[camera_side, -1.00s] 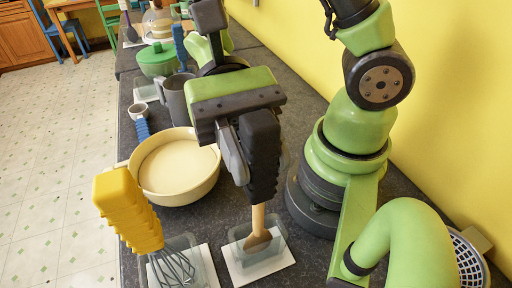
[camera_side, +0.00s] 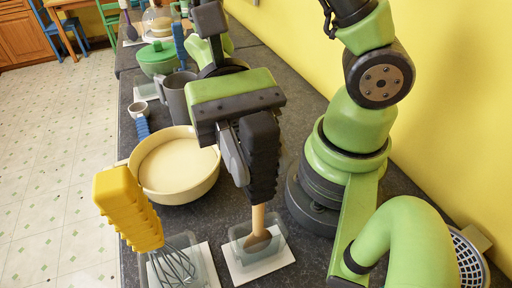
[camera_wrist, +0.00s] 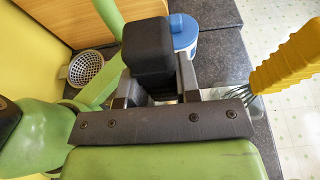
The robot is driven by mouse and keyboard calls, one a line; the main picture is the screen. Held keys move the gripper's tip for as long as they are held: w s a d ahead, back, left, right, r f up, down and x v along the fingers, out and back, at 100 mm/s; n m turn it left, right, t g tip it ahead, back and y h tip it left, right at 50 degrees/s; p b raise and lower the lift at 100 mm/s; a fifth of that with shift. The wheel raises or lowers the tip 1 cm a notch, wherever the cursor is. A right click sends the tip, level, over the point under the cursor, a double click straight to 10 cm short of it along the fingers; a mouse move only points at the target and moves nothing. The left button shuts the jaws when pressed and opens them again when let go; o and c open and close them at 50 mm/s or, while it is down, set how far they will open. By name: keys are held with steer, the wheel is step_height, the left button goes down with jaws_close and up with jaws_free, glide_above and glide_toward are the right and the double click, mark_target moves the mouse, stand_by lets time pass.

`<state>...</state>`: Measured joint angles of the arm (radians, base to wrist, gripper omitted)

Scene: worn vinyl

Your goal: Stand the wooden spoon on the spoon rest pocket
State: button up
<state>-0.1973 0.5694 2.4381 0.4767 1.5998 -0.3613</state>
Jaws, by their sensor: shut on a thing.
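The wooden spoon (camera_side: 258,218) is upright, with a thick black ribbed handle and its wooden bowl end down. My gripper (camera_side: 246,148) is shut on the black handle. The spoon's bowl is at the clear spoon rest pocket (camera_side: 239,250), which stands on a white base (camera_side: 262,267). The bowl shows inside or behind the clear wall; I cannot tell whether it touches the bottom. In the wrist view, the handle's black end (camera_wrist: 147,45) stands between the fingers of my gripper (camera_wrist: 155,88), and the pocket is hidden.
A whisk with a yellow handle (camera_side: 128,205) stands in a clear holder to the left. A cream bowl (camera_side: 180,172), grey mug (camera_side: 174,100) and green lidded pot (camera_side: 158,60) stand farther back. A white perforated basket (camera_side: 466,258) is at right.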

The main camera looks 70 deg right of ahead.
steer(key=shift+f, duration=0.4)
stand_by(0.4)
steer(key=o, duration=1.1)
steer(key=shift+w+d, duration=0.1)
steer(key=shift+v, duration=3.85)
steer(key=v, duration=1)
